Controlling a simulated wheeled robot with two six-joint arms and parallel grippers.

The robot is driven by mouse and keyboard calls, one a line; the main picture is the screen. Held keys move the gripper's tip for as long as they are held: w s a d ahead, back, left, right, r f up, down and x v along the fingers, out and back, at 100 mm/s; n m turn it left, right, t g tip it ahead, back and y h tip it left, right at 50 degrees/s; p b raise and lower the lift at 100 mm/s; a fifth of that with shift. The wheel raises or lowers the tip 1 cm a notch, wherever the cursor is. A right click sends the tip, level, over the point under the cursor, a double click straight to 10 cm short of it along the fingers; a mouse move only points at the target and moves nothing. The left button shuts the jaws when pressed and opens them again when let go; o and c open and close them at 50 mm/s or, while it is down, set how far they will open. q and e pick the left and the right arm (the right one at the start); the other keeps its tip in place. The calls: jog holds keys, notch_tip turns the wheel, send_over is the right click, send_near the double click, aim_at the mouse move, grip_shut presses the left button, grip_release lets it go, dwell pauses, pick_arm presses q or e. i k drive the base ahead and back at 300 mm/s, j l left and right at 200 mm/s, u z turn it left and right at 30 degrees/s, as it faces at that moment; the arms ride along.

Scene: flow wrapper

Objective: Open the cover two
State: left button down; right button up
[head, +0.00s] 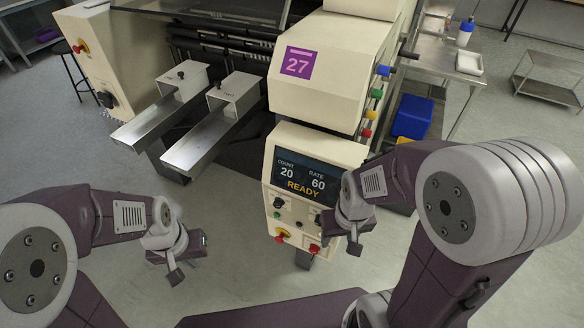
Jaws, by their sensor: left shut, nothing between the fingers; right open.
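The flow wrapper is a cream machine at the top centre of the head view. A cream housing (322,68) carries a purple label with 27. A dark, see-through panel (215,10) lies along the machine's top edge, cut off by the picture. No cover is visibly marked as two, so I cannot tell which one it is. My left gripper (185,262) is shut and empty above the floor at lower left, apart from the machine. My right gripper (348,232) is open in front of the lower right of the control panel (305,185); contact cannot be told.
Two metal infeed troughs (205,140) jut out toward the lower left. Coloured knobs (377,93) line the housing's right side. A blue bin (412,118) and a steel table (440,60) stand at right.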

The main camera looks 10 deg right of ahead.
aim_at(242, 89)
jog(key=i+j+u, duration=0.15)
jog(key=i+u, duration=0.2)
jog(key=i+j+u, duration=0.1)
jog(key=i+u, duration=0.6)
